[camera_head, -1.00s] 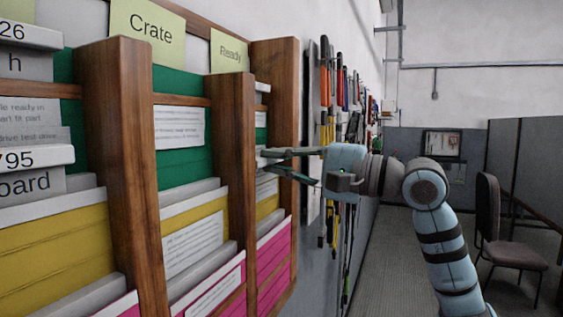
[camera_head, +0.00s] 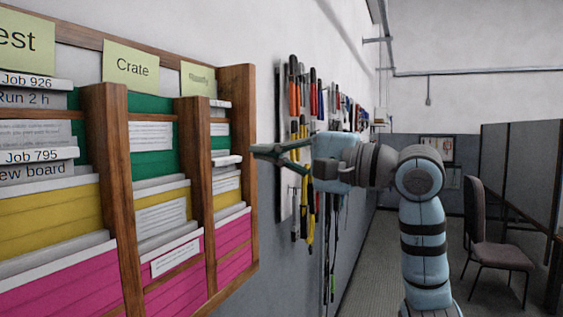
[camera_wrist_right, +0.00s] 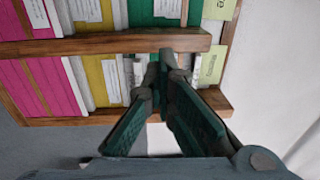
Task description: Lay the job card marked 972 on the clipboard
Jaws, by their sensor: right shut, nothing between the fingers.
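The wooden card rack (camera_head: 110,190) is on the wall at left, with columns labelled with yellow notes, "Crate" (camera_head: 131,67) and a hard-to-read one (camera_head: 199,80). Legible cards are Job 926 (camera_head: 35,81) and Job 795 (camera_head: 35,157). I cannot read 972 on any card. My right gripper (camera_head: 262,151) is shut and empty, its tips at the right edge of the rack in the head view. In the right wrist view the fingers (camera_wrist_right: 172,62) show in front of the rack's rails. No clipboard is recognisable. My left gripper is not in view.
A tool board (camera_head: 303,130) with pliers and screwdrivers hangs on the wall just beyond the rack. A chair (camera_head: 490,240) and grey partitions (camera_head: 510,165) stand at right. The floor aisle (camera_head: 375,265) between is clear.

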